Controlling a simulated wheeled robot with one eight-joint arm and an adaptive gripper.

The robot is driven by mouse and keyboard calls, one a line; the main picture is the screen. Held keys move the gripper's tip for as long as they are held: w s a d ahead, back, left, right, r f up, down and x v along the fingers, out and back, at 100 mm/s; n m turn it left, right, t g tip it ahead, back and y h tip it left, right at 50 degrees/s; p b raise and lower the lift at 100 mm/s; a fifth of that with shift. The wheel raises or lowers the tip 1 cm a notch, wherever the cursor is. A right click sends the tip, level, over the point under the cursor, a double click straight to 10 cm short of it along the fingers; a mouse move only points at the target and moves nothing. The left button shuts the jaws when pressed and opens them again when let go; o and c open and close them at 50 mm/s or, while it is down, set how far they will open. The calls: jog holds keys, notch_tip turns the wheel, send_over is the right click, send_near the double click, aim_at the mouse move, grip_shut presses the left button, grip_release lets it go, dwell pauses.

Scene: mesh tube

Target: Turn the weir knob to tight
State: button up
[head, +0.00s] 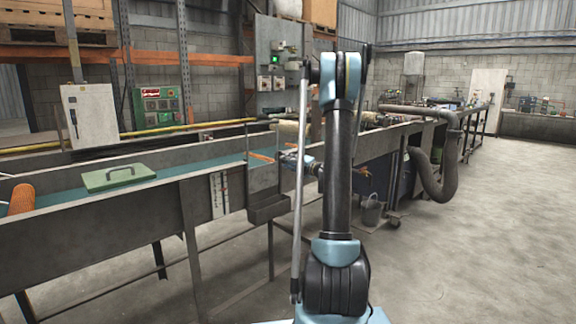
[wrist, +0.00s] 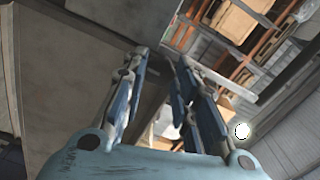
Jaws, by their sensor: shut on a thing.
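In the head view my gripper (head: 287,157) reaches left from behind my arm to the near wall of the long water trough (head: 150,210), above a small grey metal box (head: 267,206). In the wrist view the blue fingers of my gripper (wrist: 162,68) stand on either side of a dark grey shape. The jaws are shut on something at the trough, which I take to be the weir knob. The knob itself is not clearly seen, so its turn cannot be read. A small orange piece (head: 261,156) shows just left of the fingers.
A green lid with a handle (head: 119,176) and an orange mesh roll (head: 21,199) are at the trough's left part. A white gauge plate (head: 219,194) is on its near side. A bucket (head: 371,212) stands on the floor. The floor at right is clear.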

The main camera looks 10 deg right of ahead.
jog(key=shift+d+f, duration=0.1)
jog(key=o, duration=1)
jog(key=shift+o, duration=0.2)
jog(key=v, duration=1.2)
